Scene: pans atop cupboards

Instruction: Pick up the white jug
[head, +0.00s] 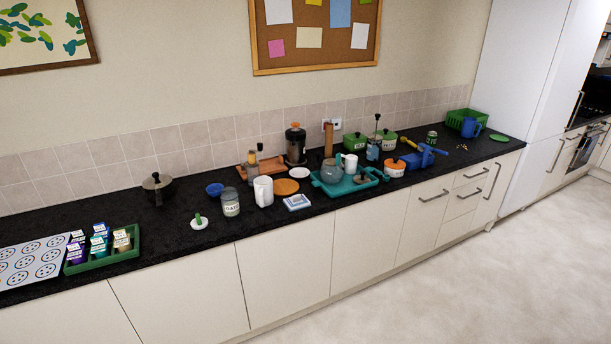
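A tall white jug (264,191) stands upright on the black countertop (180,222), near the front edge at the middle of the head view. Its handle seems to be on the right side. A glass jar (230,203) with a pale label stands just left of it, and a round orange-brown mat (286,187) lies just behind and right. A smaller white vessel (350,164) stands further right, by the teal tray (373,182). Neither of my grippers is in view.
A blue-and-white square (297,202) lies right of the jug. A small white lid (199,222) with a green knob and a blue bowl (214,189) are to the left. A dark lidded pot (157,188) stands further left. Cupboards (290,265) form the front; the floor (480,290) is clear.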

